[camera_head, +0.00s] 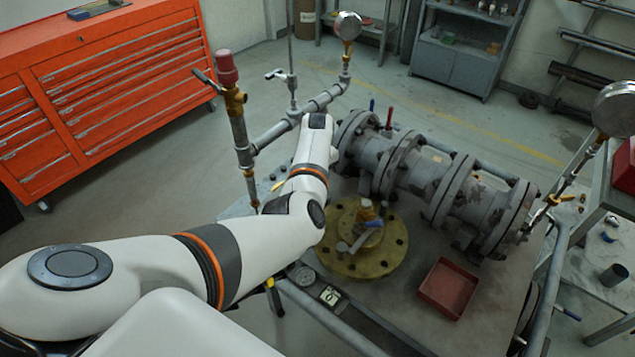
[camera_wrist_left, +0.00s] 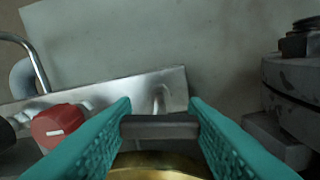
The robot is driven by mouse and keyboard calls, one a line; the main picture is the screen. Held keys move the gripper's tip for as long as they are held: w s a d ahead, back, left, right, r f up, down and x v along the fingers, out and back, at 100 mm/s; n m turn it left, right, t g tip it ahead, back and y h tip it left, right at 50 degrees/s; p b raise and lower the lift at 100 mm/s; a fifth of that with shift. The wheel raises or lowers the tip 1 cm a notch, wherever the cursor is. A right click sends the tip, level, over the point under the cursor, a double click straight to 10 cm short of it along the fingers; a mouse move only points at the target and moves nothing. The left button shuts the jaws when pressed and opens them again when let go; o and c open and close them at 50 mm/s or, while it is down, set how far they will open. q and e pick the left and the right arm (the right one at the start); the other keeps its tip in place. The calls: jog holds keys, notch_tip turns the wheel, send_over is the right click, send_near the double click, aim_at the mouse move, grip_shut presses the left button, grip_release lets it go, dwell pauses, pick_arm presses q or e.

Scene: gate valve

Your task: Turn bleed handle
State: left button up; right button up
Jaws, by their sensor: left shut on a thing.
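In the left wrist view, the teal fingers of my left gripper (camera_wrist_left: 160,108) stand on either side of a short dark grey bar, which looks like the bleed handle (camera_wrist_left: 160,127). They are shut on it, and a rounded brass part (camera_wrist_left: 155,166) shows just below. In the head view, my white left arm reaches in from the left towards the grey flanged valve pipe (camera_head: 415,175). My arm hides its gripper and the bleed handle there. My right gripper is in neither view.
A round yellow flange (camera_head: 388,262) and a red tray (camera_head: 447,288) are on the bench in front of the pipe. A riser with a red cap (camera_head: 227,68) stands left of my wrist. A pressure gauge (camera_head: 615,108) is at right. A red knob (camera_wrist_left: 60,126) shows in the wrist view.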

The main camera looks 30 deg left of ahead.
pick_arm(q)
jog(key=shift+n, duration=0.7)
jog(key=o, duration=1)
jog(key=shift+r, duration=0.1)
notch_tip(320, 180, up, 12)
jog(key=shift+f+b, duration=0.1)
jog(key=shift+b, duration=0.7)
